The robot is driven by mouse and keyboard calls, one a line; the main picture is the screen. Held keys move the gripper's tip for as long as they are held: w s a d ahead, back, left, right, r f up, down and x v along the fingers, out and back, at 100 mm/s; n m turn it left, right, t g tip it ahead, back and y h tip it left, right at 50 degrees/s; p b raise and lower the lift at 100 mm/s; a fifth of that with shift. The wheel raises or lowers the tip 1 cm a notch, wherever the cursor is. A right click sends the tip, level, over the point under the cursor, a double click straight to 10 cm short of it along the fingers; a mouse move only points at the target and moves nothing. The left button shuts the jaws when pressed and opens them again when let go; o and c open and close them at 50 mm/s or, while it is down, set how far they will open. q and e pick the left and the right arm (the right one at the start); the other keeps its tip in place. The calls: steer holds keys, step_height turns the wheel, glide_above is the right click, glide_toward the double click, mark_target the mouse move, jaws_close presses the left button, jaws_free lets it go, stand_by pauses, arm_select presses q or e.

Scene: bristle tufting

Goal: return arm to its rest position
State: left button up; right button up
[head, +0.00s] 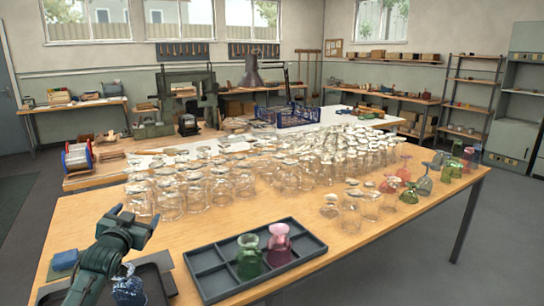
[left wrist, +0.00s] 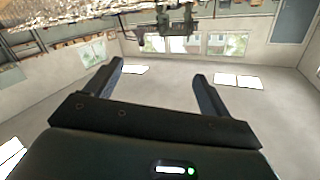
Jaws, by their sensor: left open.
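My left gripper (head: 138,216) is raised over the left front part of the wooden table (head: 398,232), with my arm coming up from the lower left. In the left wrist view, my left gripper (left wrist: 158,70) has its two fingers wide apart with nothing between them. That view looks out across the room and appears upside down. My right gripper is in neither view.
Many clear glasses (head: 220,185) crowd the table beyond my left gripper. A dark divided tray (head: 207,273) holds a green glass (head: 249,258) and a pink glass (head: 279,246). A dark blue glass (head: 129,290) is beside my arm.

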arm_select(q)
steer(key=s+d+f+g+h, duration=0.1)
steer(key=s+d+f, duration=0.4)
steer(key=s+f, duration=0.3)
steer(key=s+d+f+m+g+h, duration=0.1)
steer(key=s+d+f+g+h, duration=0.1)
steer(key=s+d+f, duration=0.45)
steer(key=s+d+f+g+h, duration=0.1)
steer(key=s+d+f, duration=0.3)
steer(key=s+f, duration=0.55)
steer(key=s+d+g, duration=0.1)
steer(key=s+d, duration=0.1)
steer(key=s, duration=0.5)
steer(key=s+d+f+g+h, duration=0.1)
steer(key=s+d, duration=0.2)
steer(key=s, duration=0.5)
steer(key=shift+d+f+n, duration=0.15)
steer(key=shift+d+n, duration=0.1)
steer(key=shift+n, duration=0.05)
